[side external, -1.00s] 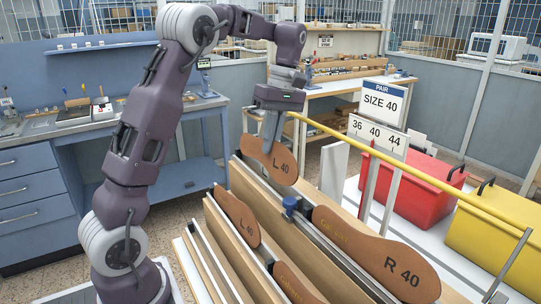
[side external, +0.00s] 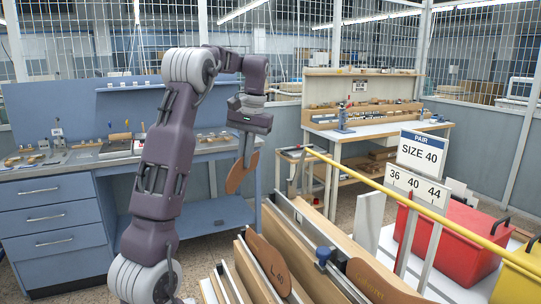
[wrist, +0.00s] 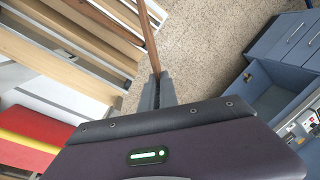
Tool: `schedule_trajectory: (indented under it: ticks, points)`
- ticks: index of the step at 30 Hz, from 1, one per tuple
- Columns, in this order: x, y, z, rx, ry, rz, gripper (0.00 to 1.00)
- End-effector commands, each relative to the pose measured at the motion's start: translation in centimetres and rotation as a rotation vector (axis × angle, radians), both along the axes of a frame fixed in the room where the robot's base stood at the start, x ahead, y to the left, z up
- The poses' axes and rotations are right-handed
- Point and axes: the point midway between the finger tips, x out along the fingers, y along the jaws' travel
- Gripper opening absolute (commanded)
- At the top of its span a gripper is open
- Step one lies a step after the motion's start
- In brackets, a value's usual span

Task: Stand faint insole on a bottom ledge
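My gripper (side external: 246,157) is shut on a brown insole (side external: 240,176) and holds it in the air left of the slanted rack (side external: 296,212). The insole hangs tilted below the fingers; I can read no print on it. In the wrist view the same insole (wrist: 150,38) shows edge-on between the fingers (wrist: 157,88). A second insole marked L 40 (side external: 266,264) stands on a lower ledge of the rack. A third insole with gold lettering (side external: 378,282) stands on the upper ledge, partly cut off by the frame. The rack's lower ledges are partly out of frame.
A blue knob (side external: 322,256) sits on the upper ledge. A sign reading PAIR SIZE 40 (side external: 423,152) and a 36 40 44 plate (side external: 416,187) stand behind the rack. A yellow rail (side external: 400,203) runs past a red box (side external: 447,240). A blue workbench (side external: 60,205) stands at left.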

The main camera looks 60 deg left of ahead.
Motion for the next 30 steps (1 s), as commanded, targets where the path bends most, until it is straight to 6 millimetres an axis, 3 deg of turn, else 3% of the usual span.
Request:
schedule_trajectory:
  ticks: [5,11,21,25,30]
  points:
    - [-1.6,-0.8,-3.2,-0.018,-0.015,0.057,0.00]
    - [-2.9,-4.1,-7.4,-0.028,-0.034,0.223,0.00]
    - [-7.6,-14.4,-15.1,-0.037,-0.085,0.599,0.00]
    - [-9.0,-16.7,-16.3,-0.037,-0.100,0.680,0.00]
    - [-9.4,-17.4,-16.7,-0.036,-0.106,0.706,0.00]
